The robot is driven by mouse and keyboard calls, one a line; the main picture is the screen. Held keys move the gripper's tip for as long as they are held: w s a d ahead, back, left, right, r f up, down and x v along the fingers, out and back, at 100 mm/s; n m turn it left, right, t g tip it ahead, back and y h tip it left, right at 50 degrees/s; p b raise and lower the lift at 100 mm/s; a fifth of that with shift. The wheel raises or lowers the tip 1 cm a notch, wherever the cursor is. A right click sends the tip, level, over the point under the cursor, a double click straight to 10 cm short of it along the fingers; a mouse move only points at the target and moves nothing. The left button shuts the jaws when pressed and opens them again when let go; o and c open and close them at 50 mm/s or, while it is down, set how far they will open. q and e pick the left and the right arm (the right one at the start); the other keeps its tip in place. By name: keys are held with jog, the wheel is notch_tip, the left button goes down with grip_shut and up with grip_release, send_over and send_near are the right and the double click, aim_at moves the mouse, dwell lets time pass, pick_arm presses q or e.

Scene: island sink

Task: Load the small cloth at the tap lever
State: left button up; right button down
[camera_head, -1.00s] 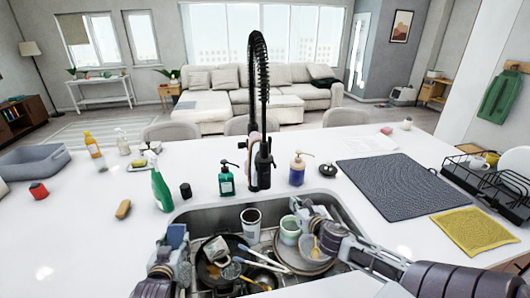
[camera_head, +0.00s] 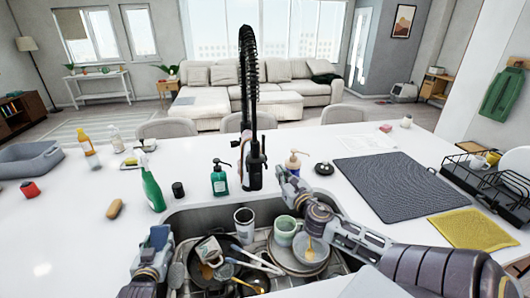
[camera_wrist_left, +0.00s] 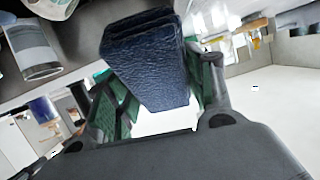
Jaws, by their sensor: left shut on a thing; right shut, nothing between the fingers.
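The black spring-neck tap (camera_head: 251,110) stands upright behind the sink, with its lever (camera_head: 263,156) on the right of its body. My left gripper (camera_head: 156,240) is over the sink's left side, shut on a dark blue folded cloth. The cloth (camera_wrist_left: 150,62) fills the space between its green-padded fingers in the left wrist view.
The sink (camera_head: 190,219) holds a pan, plates, mugs and several utensils. A teal soap bottle (camera_head: 220,182) and green spray bottle (camera_head: 152,188) stand left of the tap. A dark drying mat (camera_head: 395,185), yellow cloth (camera_head: 472,228) and dish rack (camera_head: 490,190) are right.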

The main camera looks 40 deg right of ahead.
jog(key=shift+d+r, duration=0.15)
jog(key=shift+r, duration=0.05)
jog(key=shift+s+m+h, duration=0.1)
jog(key=shift+m+h, duration=0.3)
pick_arm(q)
jog(key=shift+r, duration=0.1)
pick_arm(e)
jog(key=shift+w+d+r, duration=0.1)
jog(key=shift+w, duration=0.15)
pick_arm(q)
jog(key=shift+r+p, duration=0.5)
jog(key=shift+p, duration=0.05)
pick_arm(e)
send_near(264, 148)
jog(key=shift+x, duration=1.5)
pick_arm(q)
jog(key=shift+r+p, duration=0.35)
pick_arm(e)
jog(key=shift+x, duration=2.05)
jog(key=shift+w, duration=0.1)
